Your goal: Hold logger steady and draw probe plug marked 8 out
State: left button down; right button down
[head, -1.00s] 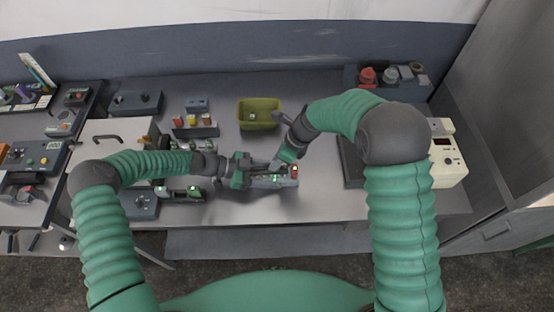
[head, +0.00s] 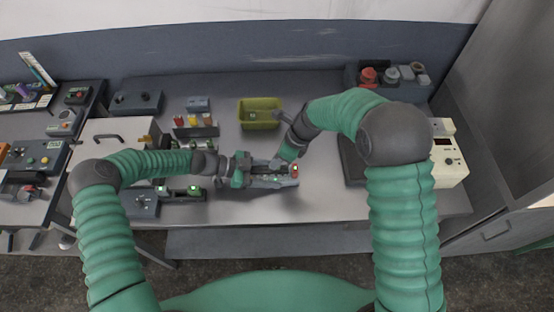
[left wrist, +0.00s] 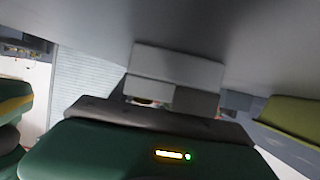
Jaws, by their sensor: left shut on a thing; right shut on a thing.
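The logger (head: 272,184) is a small grey box near the front middle of the table. Lit indicators show near its right end. My left gripper (head: 252,170) is shut on the logger's left part, reaching in from the left. My right gripper (head: 284,161) comes down from above right and is shut on a probe plug at the logger; the plug is mostly hidden by the fingers. The number 8 is too small to read. In the left wrist view, grey blocks (left wrist: 178,68) show beyond my green gripper body; I cannot tell which part of the logger they are.
An olive bin (head: 259,113) stands behind the logger. A rack with coloured plugs (head: 195,124) and a grey unit with green lights (head: 180,194) are to the left. A cream instrument (head: 448,160) stands at the right. The table's front edge is close.

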pick_arm(q)
jog(key=shift+f, duration=0.15)
pick_arm(e)
jog(key=shift+w+r, duration=0.15)
jog(key=shift+r, duration=0.4)
jog(key=shift+r, duration=1.15)
pick_arm(q)
jog(key=shift+c, duration=2.2)
grip_release()
jog(key=v, duration=1.2)
jog(key=shift+a, duration=0.2)
jog(key=shift+d, duration=0.1)
pick_arm(e)
jog(key=shift+f, duration=0.1)
